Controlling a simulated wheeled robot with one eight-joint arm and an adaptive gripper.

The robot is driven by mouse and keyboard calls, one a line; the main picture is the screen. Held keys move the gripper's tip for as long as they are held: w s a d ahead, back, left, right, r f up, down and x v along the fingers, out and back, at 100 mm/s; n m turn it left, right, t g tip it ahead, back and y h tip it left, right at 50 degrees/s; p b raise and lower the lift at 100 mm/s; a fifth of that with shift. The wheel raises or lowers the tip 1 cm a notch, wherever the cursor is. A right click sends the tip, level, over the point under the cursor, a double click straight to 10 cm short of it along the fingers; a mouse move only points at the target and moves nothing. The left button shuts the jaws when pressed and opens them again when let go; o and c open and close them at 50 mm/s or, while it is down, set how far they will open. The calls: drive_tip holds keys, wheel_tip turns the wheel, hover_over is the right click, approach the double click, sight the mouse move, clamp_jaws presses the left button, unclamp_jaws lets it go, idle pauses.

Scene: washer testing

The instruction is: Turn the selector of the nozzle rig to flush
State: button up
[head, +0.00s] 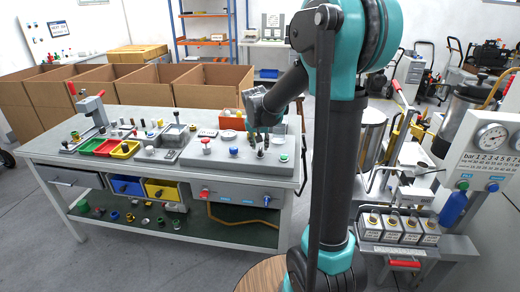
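My gripper (262,134) is at the right part of the grey fixture plate (216,158) on the workbench, pointing down, with its fingers close to small dark upright parts there. At this size I cannot tell whether it touches any of them or whether its fingers are apart. No selector marked flush can be made out, and I cannot tell which fixture is the nozzle rig. Several knobs stand on the plate, including a red-topped one (207,146), a blue one (234,151) and a green one (283,158).
An orange bin (231,118) stands behind the plate. Coloured trays (104,147) and a toggle clamp (91,107) are to the left. Cardboard boxes (212,90) stand behind the bench. My arm hides part of the right side. A gauge panel (484,150) stands at far right.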

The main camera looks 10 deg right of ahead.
sight(260, 152)
drive_tip(key=shift+x, duration=1.5)
clamp_jaws()
